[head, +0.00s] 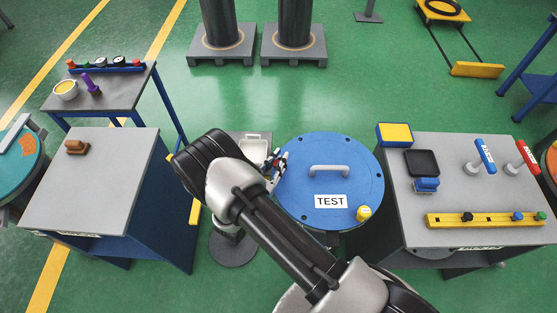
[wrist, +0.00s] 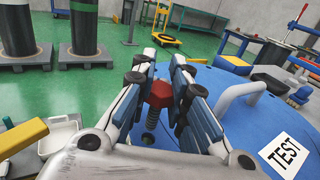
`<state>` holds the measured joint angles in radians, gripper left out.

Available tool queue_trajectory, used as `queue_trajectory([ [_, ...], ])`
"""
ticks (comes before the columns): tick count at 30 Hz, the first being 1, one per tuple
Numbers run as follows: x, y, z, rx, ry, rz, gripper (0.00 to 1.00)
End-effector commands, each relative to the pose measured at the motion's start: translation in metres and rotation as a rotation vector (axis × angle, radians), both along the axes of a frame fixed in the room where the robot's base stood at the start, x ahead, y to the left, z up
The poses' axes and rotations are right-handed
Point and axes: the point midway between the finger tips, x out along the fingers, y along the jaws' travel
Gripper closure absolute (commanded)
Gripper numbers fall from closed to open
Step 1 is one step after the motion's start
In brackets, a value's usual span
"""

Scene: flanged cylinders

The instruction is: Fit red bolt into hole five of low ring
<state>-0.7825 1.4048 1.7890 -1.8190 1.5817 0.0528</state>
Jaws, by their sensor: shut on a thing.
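The red bolt (wrist: 158,95) is held between my fingers, its red head up and its threaded shank hanging down in the wrist view. My gripper (head: 275,162) is shut on it, over the left rim of the round blue disc (head: 300,200). The gripper also shows in the wrist view (wrist: 163,64). The disc has a grey handle (head: 328,169), a TEST label (head: 331,201) and small dark holes near its rim. The bolt's lower end appears clear of the disc. I cannot tell which part is the low ring.
A yellow piece (head: 364,213) stands on the disc's lower right rim. A white tray (head: 254,148) is beyond the gripper on the left. The right bench (head: 420,200) holds a yellow rail and upright tools. The left grey bench (head: 95,195) holds a brown block.

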Motion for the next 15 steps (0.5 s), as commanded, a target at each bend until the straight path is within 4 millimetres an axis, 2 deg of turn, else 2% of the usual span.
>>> queue_trajectory([
  [15,-0.0001,-0.0001,-0.0069,0.0,0.0,0.0,1.0],
])
